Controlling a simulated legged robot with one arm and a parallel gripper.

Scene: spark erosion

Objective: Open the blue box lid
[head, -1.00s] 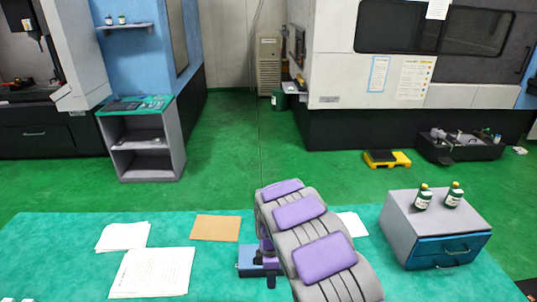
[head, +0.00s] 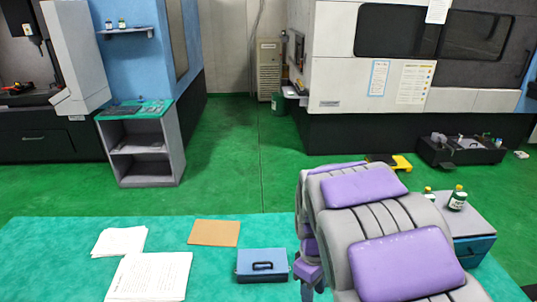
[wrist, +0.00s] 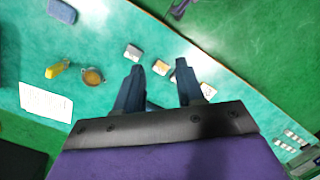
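The blue box (head: 262,279) sits on the green table in the head view, with a dark handle on its lid (head: 262,254). The lid looks shut. My gripper (wrist: 158,68) shows in the wrist view with its two dark fingers apart and nothing held between them. In the head view my arm reaches down just right of the box, and its purple wrist part (head: 308,271) is apart from the box. My fingertips are not clear in the head view. I cannot identify the blue box for sure in the wrist view.
White papers (head: 150,277) and a brown sheet (head: 214,233) lie left of the box. A grey drawer unit (head: 468,217) with small bottles (head: 457,198) stands at right, partly hidden by my arm. The wrist view shows a yellow item (wrist: 56,69) and several small blocks.

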